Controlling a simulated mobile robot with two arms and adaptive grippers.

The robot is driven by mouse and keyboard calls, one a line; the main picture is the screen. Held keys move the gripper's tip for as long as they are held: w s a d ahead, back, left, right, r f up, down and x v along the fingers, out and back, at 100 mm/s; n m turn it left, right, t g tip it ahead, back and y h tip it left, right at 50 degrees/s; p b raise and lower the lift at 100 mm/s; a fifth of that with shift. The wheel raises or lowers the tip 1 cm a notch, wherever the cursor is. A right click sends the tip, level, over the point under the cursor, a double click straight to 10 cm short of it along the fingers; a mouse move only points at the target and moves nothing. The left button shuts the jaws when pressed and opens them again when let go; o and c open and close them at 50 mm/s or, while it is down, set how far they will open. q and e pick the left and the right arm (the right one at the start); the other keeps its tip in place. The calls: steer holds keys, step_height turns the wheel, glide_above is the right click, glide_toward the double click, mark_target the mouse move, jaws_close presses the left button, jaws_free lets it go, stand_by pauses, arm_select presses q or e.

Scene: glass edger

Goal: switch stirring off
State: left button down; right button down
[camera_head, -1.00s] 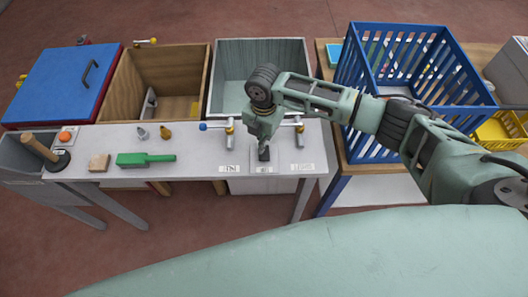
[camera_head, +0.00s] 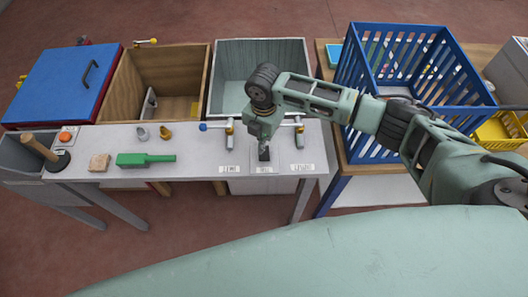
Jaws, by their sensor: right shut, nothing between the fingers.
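My right gripper (camera_head: 263,153) is over the right part of the grey bench (camera_head: 200,155), pointing down with its dark fingertips close together and nothing held. Directly below it is a small light plate (camera_head: 263,162) on the bench; the gripper covers most of it. A stirring switch cannot be made out, and whether the fingertips touch anything is unclear. Three small white labels stand along the front edge: left (camera_head: 230,168), middle (camera_head: 262,170) and right (camera_head: 303,167). Their print is too small to read surely. My left gripper is not in view.
A green tool (camera_head: 146,159), a beige block (camera_head: 99,162) and an orange button (camera_head: 65,137) are on the bench's left. Behind are a wooden bin (camera_head: 120,95), a grey tub (camera_head: 213,80) and a blue crate (camera_head: 366,143).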

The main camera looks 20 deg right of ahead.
steer(key=shift+f+b, duration=0.65)
steer(key=shift+f, duration=0.4)
stand_by(0.4)
step_height(320, 180, up, 6)
steer(key=p, duration=0.6)
stand_by(0.5)
